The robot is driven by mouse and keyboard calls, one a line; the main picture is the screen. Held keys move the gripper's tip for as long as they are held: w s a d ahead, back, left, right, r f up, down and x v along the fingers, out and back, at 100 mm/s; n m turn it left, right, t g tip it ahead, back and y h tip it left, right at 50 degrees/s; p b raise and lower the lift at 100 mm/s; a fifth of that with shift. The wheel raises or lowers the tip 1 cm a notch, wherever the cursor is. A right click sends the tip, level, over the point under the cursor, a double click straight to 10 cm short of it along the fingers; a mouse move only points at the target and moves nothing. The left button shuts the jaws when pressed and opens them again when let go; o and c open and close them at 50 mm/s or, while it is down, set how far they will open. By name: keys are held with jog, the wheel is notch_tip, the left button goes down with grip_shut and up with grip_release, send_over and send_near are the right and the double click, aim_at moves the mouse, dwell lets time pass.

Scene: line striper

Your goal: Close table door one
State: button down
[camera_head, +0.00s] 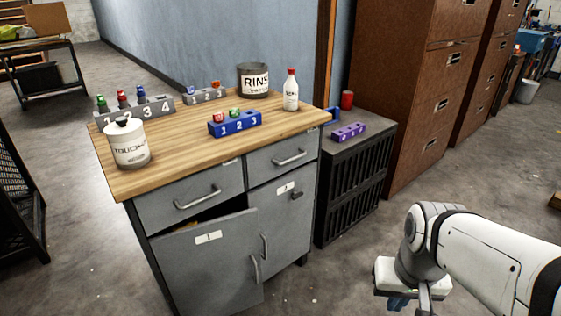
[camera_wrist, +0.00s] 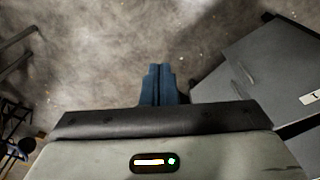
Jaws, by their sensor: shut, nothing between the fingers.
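Table door one (camera_head: 207,262) is the grey door marked 1 at the lower left of the table (camera_head: 180,134). It stands ajar, with a dark gap along its top, and its handle (camera_head: 254,268) is at its right edge. My gripper (camera_head: 397,303) is at the lower right of the head view, to the right of the table and apart from the door. In the wrist view my gripper (camera_wrist: 159,72) has its blue fingers together and empty, over the floor. A grey panel with a white label (camera_wrist: 270,70) shows at the right there.
The other lower door (camera_head: 285,215) looks closed, with drawers (camera_head: 190,196) above. A dark slatted cabinet (camera_head: 355,185) stands right of the table. Bottles, cans and numbered blocks stand on the tabletop. The floor (camera_head: 345,275) between table and arm is clear.

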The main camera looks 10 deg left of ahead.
jog(key=shift+d, duration=0.15)
jog(key=n+t+y+b, duration=0.1)
jog(key=n+y+b, duration=0.4)
jog(key=n, duration=1.9)
send_near(240, 220)
jog(key=f, duration=0.1)
jog(key=f+y+p, duration=0.1)
jog(key=f, duration=0.1)
jog(key=f+y+p, duration=0.1)
jog(key=f, duration=0.1)
jog(key=shift+s+a, duration=0.3)
jog(key=shift+a, duration=0.05)
jog(key=shift+w+a, duration=0.4)
jog(key=shift+w, duration=0.15)
jog(key=shift+w, duration=0.15)
